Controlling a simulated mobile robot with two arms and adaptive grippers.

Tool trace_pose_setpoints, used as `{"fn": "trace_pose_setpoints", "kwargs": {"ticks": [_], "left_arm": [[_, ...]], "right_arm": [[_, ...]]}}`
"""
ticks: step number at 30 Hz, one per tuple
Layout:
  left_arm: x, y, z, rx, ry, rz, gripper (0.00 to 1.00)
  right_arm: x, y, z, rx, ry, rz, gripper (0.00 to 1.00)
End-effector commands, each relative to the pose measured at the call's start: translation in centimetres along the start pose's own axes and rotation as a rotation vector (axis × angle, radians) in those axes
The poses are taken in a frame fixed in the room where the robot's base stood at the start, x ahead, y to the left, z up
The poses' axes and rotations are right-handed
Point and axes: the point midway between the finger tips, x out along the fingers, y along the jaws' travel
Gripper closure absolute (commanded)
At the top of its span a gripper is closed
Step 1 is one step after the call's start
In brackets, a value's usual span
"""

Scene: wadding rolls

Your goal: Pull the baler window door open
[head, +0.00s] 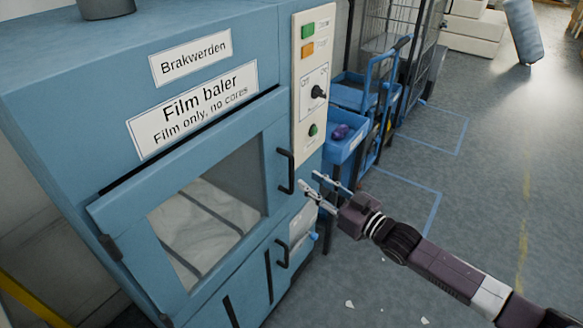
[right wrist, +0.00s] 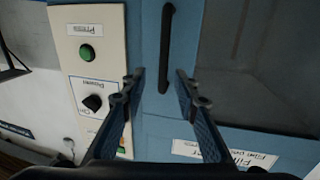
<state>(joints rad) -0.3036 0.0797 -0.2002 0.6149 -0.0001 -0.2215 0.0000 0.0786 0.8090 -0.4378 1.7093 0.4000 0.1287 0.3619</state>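The blue film baler has a window door (head: 268,160) with a clear pane; pale wadding shows behind it. A dark line runs along the door's top edge; I cannot tell if the door is slightly ajar. Its black upright bar handle (head: 285,171) is on the door's right side. My right gripper (head: 319,188) is open and empty, just right of the handle. In the right wrist view the handle (right wrist: 166,48) lies ahead, in line with the gap between the open fingertips (right wrist: 160,78), and the fingers do not appear to touch it. My left gripper is out of view.
A control panel (head: 309,85) with buttons and a black knob stands right of the door. A lower door handle (head: 282,253) is below. A blue trolley (head: 346,138) with bins stands behind on the right. The floor at right is mostly clear, with small white scraps.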

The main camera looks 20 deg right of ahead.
Motion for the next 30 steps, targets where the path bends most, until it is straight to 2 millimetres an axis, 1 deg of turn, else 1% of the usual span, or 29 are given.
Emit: {"fn": "trace_pose_setpoints", "kwargs": {"ticks": [1, 4, 8, 15, 21, 25, 30], "left_arm": [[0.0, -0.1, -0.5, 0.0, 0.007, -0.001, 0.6], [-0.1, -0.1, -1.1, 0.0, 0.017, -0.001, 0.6], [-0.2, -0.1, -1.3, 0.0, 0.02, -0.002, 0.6], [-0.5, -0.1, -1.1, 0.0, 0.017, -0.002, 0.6], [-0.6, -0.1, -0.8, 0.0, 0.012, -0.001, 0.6], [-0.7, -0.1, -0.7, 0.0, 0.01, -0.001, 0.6], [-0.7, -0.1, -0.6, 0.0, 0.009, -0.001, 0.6]], "right_arm": [[0.1, -0.3, -0.8, -0.001, 0.011, -0.012, 0.72], [0.6, -0.6, -1.4, 0.001, 0.021, -0.018, 0.72], [2.0, -0.5, -1.4, 0.002, 0.022, -0.017, 0.72], [5.3, -0.6, -1.5, 0.001, 0.021, -0.016, 0.72], [7.3, -0.6, -1.4, 0.002, 0.019, -0.016, 0.72], [7.8, -0.6, -1.3, 0.001, 0.018, -0.016, 0.72], [7.9, -0.6, -1.3, 0.001, 0.017, -0.016, 0.72]]}}
